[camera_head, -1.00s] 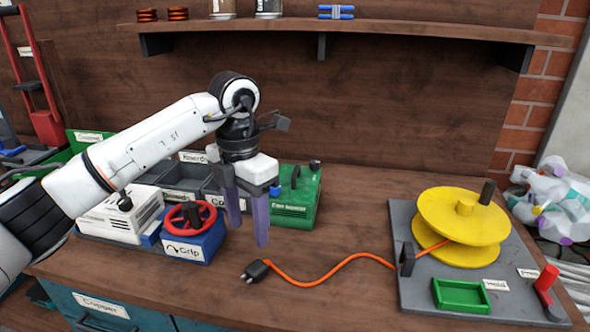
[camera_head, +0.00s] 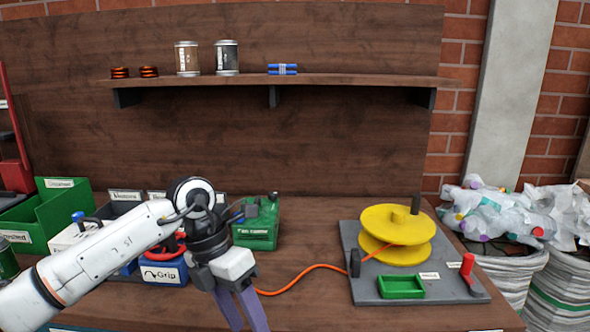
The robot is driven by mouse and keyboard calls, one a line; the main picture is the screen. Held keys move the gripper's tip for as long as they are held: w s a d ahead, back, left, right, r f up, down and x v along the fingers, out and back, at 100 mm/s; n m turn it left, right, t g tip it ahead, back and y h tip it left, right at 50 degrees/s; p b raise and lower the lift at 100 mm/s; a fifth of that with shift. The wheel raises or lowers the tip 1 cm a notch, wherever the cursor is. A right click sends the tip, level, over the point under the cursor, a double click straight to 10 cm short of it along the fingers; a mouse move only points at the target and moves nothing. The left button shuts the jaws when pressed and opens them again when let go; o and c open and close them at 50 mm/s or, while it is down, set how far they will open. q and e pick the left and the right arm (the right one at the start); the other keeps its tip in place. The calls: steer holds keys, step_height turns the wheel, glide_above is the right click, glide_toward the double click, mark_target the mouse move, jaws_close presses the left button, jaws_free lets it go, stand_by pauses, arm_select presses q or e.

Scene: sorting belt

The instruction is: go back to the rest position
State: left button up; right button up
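My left gripper (camera_head: 243,312) hangs low over the front of the bench, its purple fingers pointing down. The fingers are apart at the visible part, and nothing shows between them. The fingertips run to the bottom edge of the picture. An orange cable (camera_head: 312,269) runs from the yellow reel (camera_head: 393,222) to behind my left gripper. The plug end is hidden there. My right gripper does not show.
A grey board (camera_head: 450,290) carries the reel, a green tray (camera_head: 401,297) and a red lever (camera_head: 467,266). A blue grip box (camera_head: 163,274) and a green box (camera_head: 257,231) stand beside my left arm. Bagged bottles (camera_head: 497,212) stand at the right. A shelf (camera_head: 345,82) hangs above.

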arm_select(q)
steer(key=s+d+r+n+g+h, duration=0.1)
steer(key=s+d+r+n+h, duration=0.1)
steer(key=s+d+h, duration=0.45)
steer(key=s+d+r+n+h, duration=0.25)
steer(key=d+h, duration=0.55)
steer(key=d, duration=0.4)
steer(key=w+a+n+t+h, duration=0.1)
steer(key=w+a+n+t, duration=0.4)
steer(key=n+t, duration=0.9)
steer(key=a+f+n+t+y, duration=0.4)
steer(key=a+f+n+y, duration=0.75)
steer(key=f+n, duration=0.4)
steer(key=s+a+f+n+g+y, duration=0.2)
steer(key=s+a+f+n+g, duration=0.1)
steer(key=s+f, duration=0.6)
steer(key=s+a+f+n+g+y, duration=0.2)
steer(key=s+a+f+n+g, duration=0.2)
steer(key=s+f, duration=0.5)
steer(key=shift+a+y+p, duration=0.3)
steer(key=shift+a+y, duration=0.1)
steer(key=shift+a, duration=0.7)
